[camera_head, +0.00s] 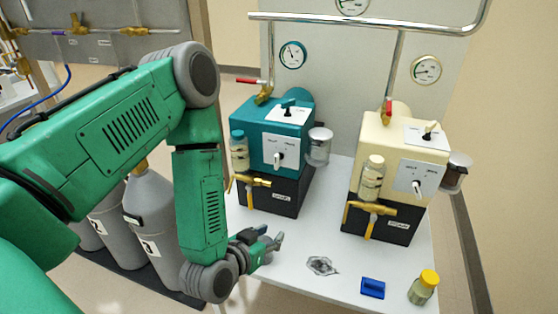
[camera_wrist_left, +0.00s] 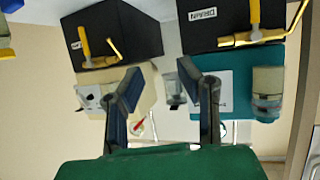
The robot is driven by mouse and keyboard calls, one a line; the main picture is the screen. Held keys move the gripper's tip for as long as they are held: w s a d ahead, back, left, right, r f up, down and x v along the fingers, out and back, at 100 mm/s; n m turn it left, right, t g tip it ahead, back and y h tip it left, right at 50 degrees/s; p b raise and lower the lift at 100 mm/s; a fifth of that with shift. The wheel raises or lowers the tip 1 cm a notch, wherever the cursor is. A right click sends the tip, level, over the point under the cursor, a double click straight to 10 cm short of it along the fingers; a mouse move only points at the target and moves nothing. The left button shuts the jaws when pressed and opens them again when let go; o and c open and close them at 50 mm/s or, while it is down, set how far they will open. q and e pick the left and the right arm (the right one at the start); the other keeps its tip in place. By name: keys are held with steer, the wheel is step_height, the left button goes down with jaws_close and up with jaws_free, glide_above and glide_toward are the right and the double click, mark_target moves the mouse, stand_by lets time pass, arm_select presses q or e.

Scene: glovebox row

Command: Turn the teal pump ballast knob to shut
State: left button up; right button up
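The teal pump (camera_head: 299,136) stands on the white bench on a black base. Its front has a white plate (camera_head: 271,149) with a pale pointer knob (camera_head: 278,159), roughly upright; the plate's lettering is too small to read. A dark toggle (camera_head: 288,104) sits on a white plate on top. My left gripper (camera_head: 271,243) is low in front of the teal pump, apart from it. In the left wrist view, tilted upside down, its two fingers (camera_wrist_left: 169,98) are spread with nothing between them. One finger partly covers the teal pump's front plate (camera_wrist_left: 225,92). My right gripper is not in view.
A cream pump (camera_head: 385,138) stands to the right. Brass drain taps (camera_head: 253,180) (camera_head: 371,208) project from both pumps. Grey cylinders (camera_head: 152,205) stand left.

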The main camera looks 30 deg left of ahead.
mark_target(276, 163)
arm_select(q)
steer(key=w+a+r+n+t+y, duration=0.2)
steer(key=w+a+r+t+y, duration=0.2)
steer(key=a+r, duration=0.3)
steer(key=x, duration=0.8)
steer(key=d+r+b+x, duration=0.1)
steer(key=x, duration=0.4)
steer(key=shift+w+r, duration=0.1)
steer(key=shift+d, duration=0.1)
jaws_close()
